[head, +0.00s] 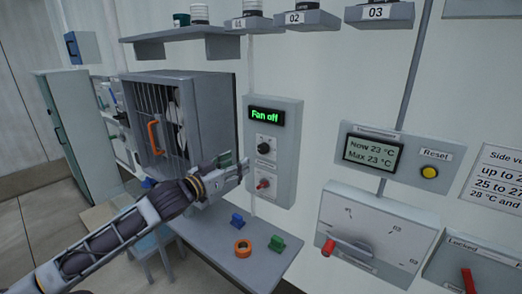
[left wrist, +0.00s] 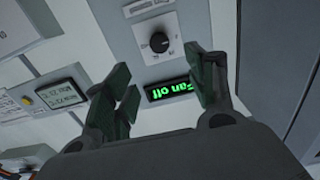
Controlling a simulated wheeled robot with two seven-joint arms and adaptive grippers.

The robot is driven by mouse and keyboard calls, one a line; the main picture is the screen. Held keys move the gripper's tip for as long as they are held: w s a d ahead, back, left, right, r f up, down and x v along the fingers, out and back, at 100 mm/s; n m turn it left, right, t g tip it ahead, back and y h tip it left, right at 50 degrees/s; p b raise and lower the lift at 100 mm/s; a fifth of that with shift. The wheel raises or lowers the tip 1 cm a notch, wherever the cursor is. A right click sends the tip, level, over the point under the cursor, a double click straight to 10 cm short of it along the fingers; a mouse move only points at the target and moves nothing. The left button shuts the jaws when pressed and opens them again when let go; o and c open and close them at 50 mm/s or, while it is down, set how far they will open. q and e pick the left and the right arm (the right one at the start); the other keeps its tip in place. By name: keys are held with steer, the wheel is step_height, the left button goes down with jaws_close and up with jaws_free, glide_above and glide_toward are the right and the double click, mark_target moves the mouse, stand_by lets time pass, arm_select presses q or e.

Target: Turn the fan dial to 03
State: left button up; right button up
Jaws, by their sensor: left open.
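The fan control box (head: 284,175) is a grey box on the wall. Its display (head: 266,116) reads "Fan off" in green, and also shows in the left wrist view (left wrist: 168,90). Below the display is the black round fan dial (head: 267,144); in the left wrist view the dial (left wrist: 159,42) has marks around it, too small to read. My left gripper (head: 240,168) is open and empty, just left of and below the dial in the head view. In the left wrist view its fingers (left wrist: 163,75) are spread, with the dial beyond them, apart from it. My right gripper is out of view.
A red-tipped switch (head: 264,184) sits below the dial. A caged fan box (head: 211,110) stands close left of my gripper. A shelf (head: 190,33) hangs above. A table (head: 215,240) holds small coloured parts. A thermometer panel (head: 398,154) and a lever panel (head: 375,225) are right.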

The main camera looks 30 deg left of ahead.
arm_select(q)
glide_toward(261, 149)
steer(key=shift+w, duration=1.75)
steer(key=shift+w+d+r, duration=0.1)
steer(key=shift+w+d, duration=0.05)
steer(key=shift+w, duration=0.35)
steer(key=shift+w+d+r, duration=0.1)
steer(key=shift+w+d, duration=0.05)
steer(key=shift+w, duration=0.85)
steer(key=shift+w+d+p, duration=0.1)
steer(key=shift+w+p, duration=0.25)
steer(key=shift+w, duration=1.25)
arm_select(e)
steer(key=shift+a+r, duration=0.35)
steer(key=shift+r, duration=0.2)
arm_select(q)
steer(key=shift+d, duration=0.1)
